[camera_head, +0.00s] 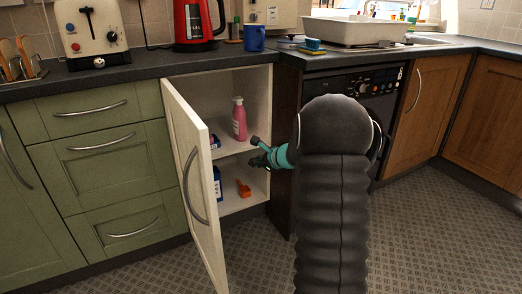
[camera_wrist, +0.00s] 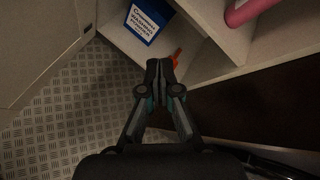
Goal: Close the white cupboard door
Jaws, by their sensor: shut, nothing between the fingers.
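The white cupboard door (camera_head: 194,185) stands wide open in the head view, hinged on its left side and swung out toward me, with a curved metal handle on its outer face. In the wrist view the door (camera_wrist: 40,45) shows at the upper left. My gripper (camera_head: 256,152) is shut and empty, in front of the cupboard opening near its right side, apart from the door. In the wrist view my gripper (camera_wrist: 160,68) points at the cupboard's lower part. My dark arm hides part of the oven front.
Inside the white cupboard are a pink bottle (camera_head: 239,119), a washing powder box (camera_wrist: 146,20) and an orange item (camera_head: 243,189). Green drawers (camera_head: 107,162) stand left of it, a black oven (camera_head: 372,86) right. The patterned floor (camera_head: 430,230) is clear at the right.

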